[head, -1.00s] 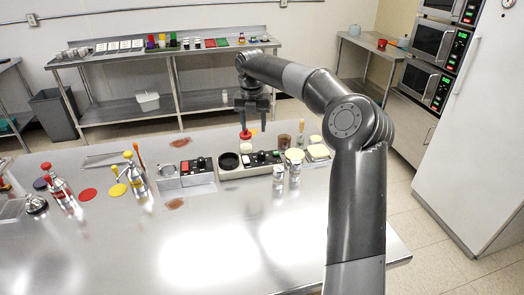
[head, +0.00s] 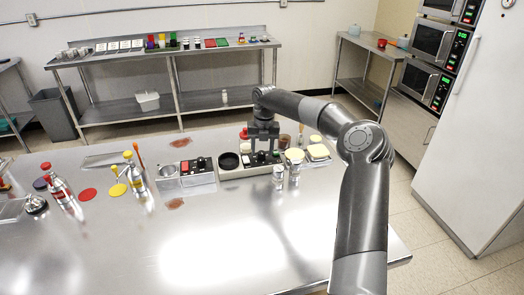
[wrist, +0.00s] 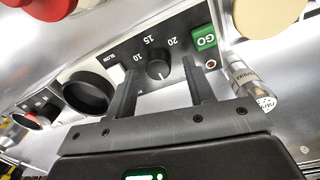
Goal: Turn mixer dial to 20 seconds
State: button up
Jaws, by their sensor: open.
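The mixer dial (wrist: 157,69) is a small black knob on a dark panel (wrist: 160,45) marked 10, 15 and 20, with a green GO button (wrist: 205,38) beside it. A pale mark shows on the knob, but I cannot tell which number it points to. My gripper (wrist: 160,72) is open and empty. Its two fingers stand either side of the dial in the wrist view; I cannot tell whether they touch it. In the head view my gripper (head: 263,147) is low over the mixer (head: 236,173) and hides most of its panel.
A dark round bowl opening (head: 229,161) lies left of the panel. Small clear shakers (head: 294,174) stand just right of and in front of the mixer. Red (head: 60,185) and yellow (head: 135,178) topped pump bottles stand at the left. The front of the steel table (head: 150,255) is clear.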

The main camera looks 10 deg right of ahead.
jog(key=shift+f, duration=0.45)
jog(key=shift+c, duration=0.2)
jog(key=c, duration=1)
